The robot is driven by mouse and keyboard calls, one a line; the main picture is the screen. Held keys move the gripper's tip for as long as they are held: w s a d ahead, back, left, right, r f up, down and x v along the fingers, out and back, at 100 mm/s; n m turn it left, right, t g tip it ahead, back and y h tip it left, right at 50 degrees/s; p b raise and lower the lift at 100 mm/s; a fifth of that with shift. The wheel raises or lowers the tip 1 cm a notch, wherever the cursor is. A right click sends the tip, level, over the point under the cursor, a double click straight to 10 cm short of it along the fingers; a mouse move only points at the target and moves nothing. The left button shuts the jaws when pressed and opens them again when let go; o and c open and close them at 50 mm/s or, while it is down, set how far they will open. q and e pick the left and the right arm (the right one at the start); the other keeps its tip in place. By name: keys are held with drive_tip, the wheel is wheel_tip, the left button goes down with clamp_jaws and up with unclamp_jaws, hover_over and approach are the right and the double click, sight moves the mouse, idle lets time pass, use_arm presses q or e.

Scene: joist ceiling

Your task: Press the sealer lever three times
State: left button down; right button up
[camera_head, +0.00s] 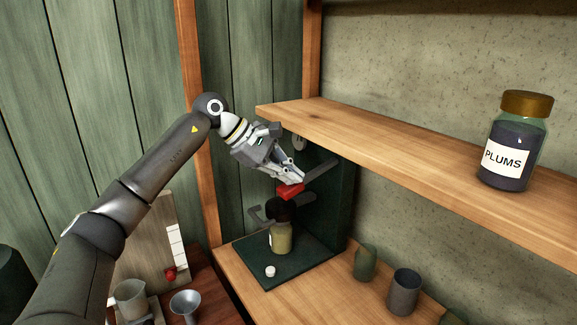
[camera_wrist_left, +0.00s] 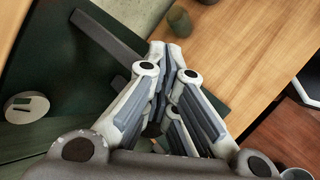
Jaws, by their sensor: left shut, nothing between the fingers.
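The sealer stands on the lower shelf, with a dark green base (camera_head: 295,268) and a dark green back panel. Its lever has a grey bar (camera_head: 321,169) and a red part (camera_head: 290,192); the grey bar also shows in the left wrist view (camera_wrist_left: 106,36). A jar (camera_head: 281,239) stands upright on the base under the black sealer head (camera_head: 281,209). My left gripper (camera_head: 298,182) is shut and empty, its tips just above the red part. I cannot tell whether they touch it. The fingers hide the red part in the left wrist view. My right gripper is not in view.
The upper wooden shelf (camera_head: 400,150) runs close beside my left gripper and carries a plums jar (camera_head: 513,143). Two cups (camera_head: 366,263) (camera_head: 404,291) stand right of the sealer. A small white disc (camera_head: 270,271) lies on the base. A funnel (camera_head: 185,304) stands at lower left.

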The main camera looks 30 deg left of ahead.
use_arm(q)
drive_tip(key=shift+r+p, duration=2.15)
drive_tip(key=shift+r, duration=0.5)
drive_tip(key=shift+w+r, duration=0.1)
wheel_tip(320, 180, up, 5)
drive_tip(key=p, duration=0.4)
idle(0.4)
